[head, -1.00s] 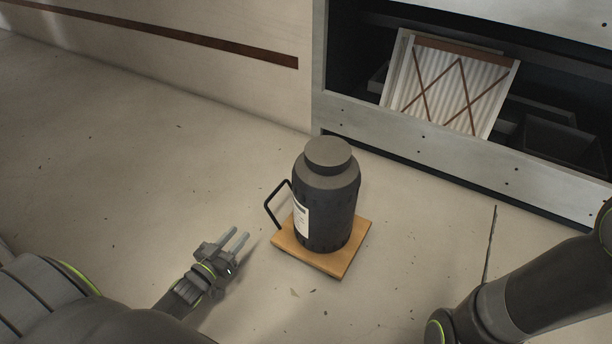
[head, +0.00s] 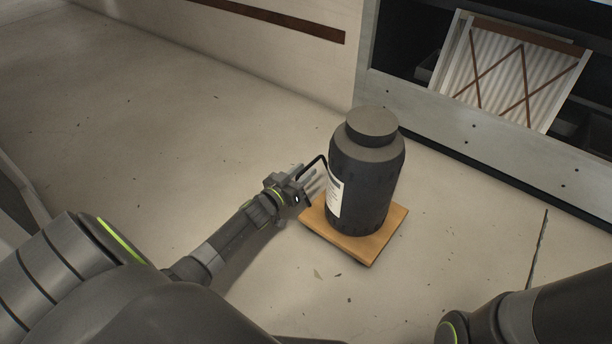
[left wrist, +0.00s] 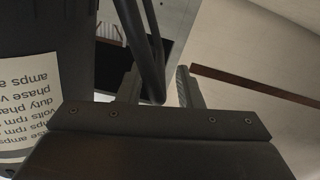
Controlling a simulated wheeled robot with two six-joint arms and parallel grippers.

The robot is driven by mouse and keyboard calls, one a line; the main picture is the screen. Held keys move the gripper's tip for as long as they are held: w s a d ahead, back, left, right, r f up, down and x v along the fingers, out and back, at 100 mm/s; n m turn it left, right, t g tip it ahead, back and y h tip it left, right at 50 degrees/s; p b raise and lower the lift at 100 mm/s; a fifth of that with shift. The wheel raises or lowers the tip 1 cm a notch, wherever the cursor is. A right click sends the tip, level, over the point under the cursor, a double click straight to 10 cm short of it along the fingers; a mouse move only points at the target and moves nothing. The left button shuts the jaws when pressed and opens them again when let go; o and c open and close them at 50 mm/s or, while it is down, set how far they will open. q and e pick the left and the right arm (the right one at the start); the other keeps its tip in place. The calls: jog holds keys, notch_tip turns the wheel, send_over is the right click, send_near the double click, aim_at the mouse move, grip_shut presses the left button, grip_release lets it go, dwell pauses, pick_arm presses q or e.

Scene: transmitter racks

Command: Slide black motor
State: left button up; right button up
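The black motor (head: 367,180) is a dark upright cylinder with a white label, standing on a square wooden board (head: 352,246) on the floor. Its thin black handle (head: 318,159) sticks out on the left side. My left gripper (head: 309,181) is at this handle, its fingers pointing toward the motor. In the left wrist view the handle (left wrist: 151,60) passes between the two spread fingers (left wrist: 160,88), with a gap to the right finger. The motor's label (left wrist: 28,98) fills the left edge there. My right gripper is out of view; only part of that arm shows at lower right.
A grey rack (head: 455,120) with an open bay stands behind the motor. A pleated filter panel (head: 515,75) leans in it. A pale wall with a brown stripe (head: 275,17) runs at the back left. The floor (head: 170,130) left of the motor is clear.

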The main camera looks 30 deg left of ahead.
pick_arm(q)
jog(key=shift+w+d, duration=0.1)
jog(key=shift+w, duration=0.75)
jog(key=shift+c, duration=0.2)
grip_shut()
